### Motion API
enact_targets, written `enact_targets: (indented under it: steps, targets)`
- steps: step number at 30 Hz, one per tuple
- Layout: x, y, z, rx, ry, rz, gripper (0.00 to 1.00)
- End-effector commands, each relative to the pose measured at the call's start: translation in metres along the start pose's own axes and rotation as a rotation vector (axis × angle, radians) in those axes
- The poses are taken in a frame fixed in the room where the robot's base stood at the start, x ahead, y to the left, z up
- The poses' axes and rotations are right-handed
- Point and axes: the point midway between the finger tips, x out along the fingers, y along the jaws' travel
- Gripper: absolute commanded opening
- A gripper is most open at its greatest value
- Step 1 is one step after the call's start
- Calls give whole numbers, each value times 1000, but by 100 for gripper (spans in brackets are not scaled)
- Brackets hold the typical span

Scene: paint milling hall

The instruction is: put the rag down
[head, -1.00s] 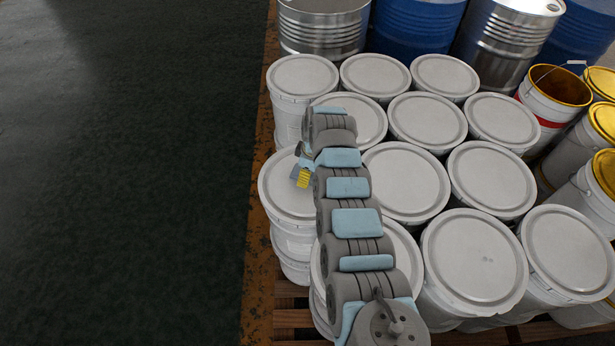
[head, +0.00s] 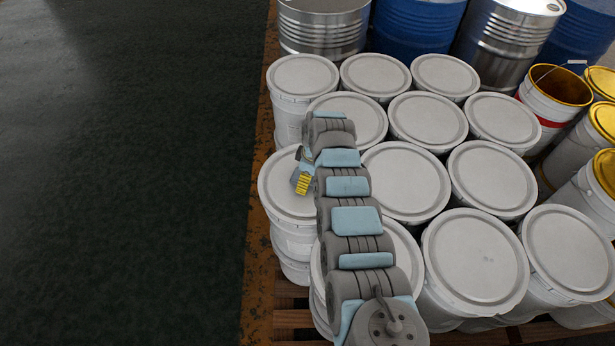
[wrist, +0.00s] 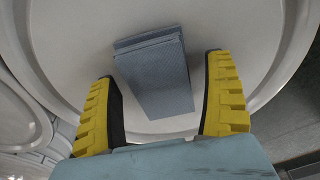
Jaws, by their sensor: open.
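The rag (wrist: 155,70) is a folded grey-blue cloth. In the wrist view it appears to lie on the white lid (wrist: 75,35) of a bucket, with lid showing around it. My gripper (wrist: 160,75) is open, its two yellow-padded fingers standing on either side of the rag with a gap to each. In the head view my gripper (head: 302,183) is over the lid of the left-edge bucket (head: 280,203). My arm covers part of that lid, and I cannot clearly tell the rag from the gripper there.
Several white lidded buckets (head: 405,182) stand close together on a wooden pallet (head: 290,320). Steel drums (head: 322,28) and blue drums (head: 415,25) stand behind. An open bucket with a yellow inside (head: 560,85) is at the right. The dark floor (head: 120,180) at left is clear.

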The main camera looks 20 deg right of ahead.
Motion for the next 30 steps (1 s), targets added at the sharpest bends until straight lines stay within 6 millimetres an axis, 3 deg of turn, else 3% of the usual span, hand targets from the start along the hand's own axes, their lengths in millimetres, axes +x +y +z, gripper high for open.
enact_targets:
  steps: [14, 30]
  targets:
    - [-34, 1, 0, 2, 2, 2, 84]
    - [-101, 1, -1, 0, 1, 2, 84]
